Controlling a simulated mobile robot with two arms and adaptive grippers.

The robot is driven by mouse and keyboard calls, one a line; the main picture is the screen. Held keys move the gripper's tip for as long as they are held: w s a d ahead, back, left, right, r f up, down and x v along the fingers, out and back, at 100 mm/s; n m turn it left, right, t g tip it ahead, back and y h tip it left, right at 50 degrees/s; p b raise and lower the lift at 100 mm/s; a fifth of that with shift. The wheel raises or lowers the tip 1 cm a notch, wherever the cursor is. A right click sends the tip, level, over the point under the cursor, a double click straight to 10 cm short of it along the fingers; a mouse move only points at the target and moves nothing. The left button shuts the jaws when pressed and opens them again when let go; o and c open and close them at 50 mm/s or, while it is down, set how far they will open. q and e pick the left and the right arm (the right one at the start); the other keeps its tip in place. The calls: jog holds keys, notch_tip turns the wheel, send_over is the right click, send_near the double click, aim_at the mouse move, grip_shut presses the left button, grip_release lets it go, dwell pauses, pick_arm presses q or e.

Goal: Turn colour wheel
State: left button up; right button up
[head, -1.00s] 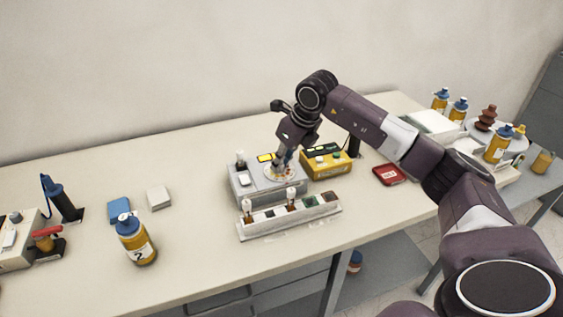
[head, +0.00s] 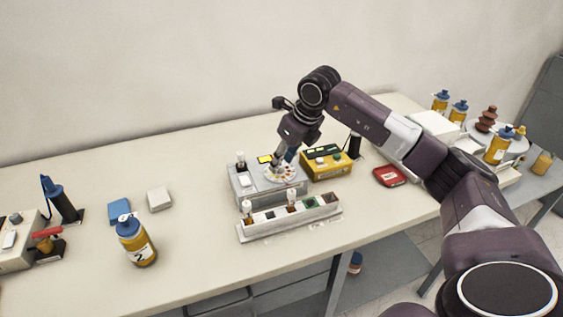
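The colour wheel (head: 281,175) is a pale disc with coloured spots around it, on top of a grey instrument box (head: 255,190) in the middle of the table. My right gripper (head: 281,166) points down at the wheel, its fingertips at or just above the disc. The fingers are small and partly hidden by the wrist, so I cannot tell whether they are open or shut, or whether they touch the disc. My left gripper is out of view.
A white rack (head: 290,218) with vials stands in front of the box. A yellow device (head: 330,167) stands right behind it, and a red tray (head: 389,176) lies further right. A bottle labelled 2 (head: 137,242) stands left; the table between is clear.

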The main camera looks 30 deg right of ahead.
jog(key=v, duration=1)
jog(key=shift+s+r, duration=0.2)
jog(key=shift+r, duration=0.15)
